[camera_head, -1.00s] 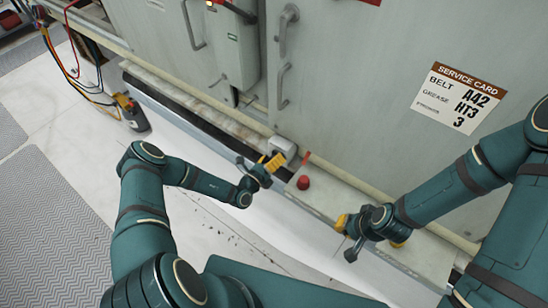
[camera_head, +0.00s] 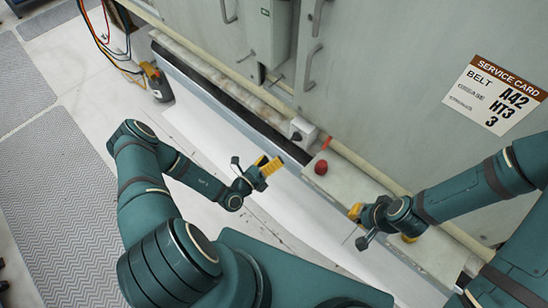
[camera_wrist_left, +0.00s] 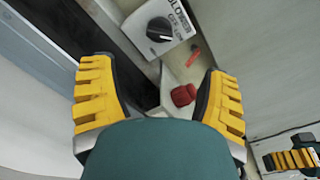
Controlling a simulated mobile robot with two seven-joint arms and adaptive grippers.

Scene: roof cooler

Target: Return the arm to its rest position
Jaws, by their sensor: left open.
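My left gripper (camera_head: 264,172) is open and empty, with its yellow fingers short of the cabinet's lower ledge. It is apart from a grey switch box (camera_head: 303,133) with a knob. In the left wrist view its two yellow fingers stand wide apart (camera_wrist_left: 160,100), with nothing held between them. The switch box (camera_wrist_left: 158,27) and its dark knob show beyond them. My right gripper (camera_head: 378,225) is over the ledge at the right, and its fingers are too unclear to judge. Part of it also shows at the lower right of the left wrist view (camera_wrist_left: 290,160).
A red knob (camera_head: 321,167) sits on the ledge (camera_head: 350,185). A grey cabinet (camera_head: 390,80) with handles and a service card (camera_head: 495,92) fills the back. A dark-and-orange tool (camera_head: 155,82) stands at the left with cables nearby.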

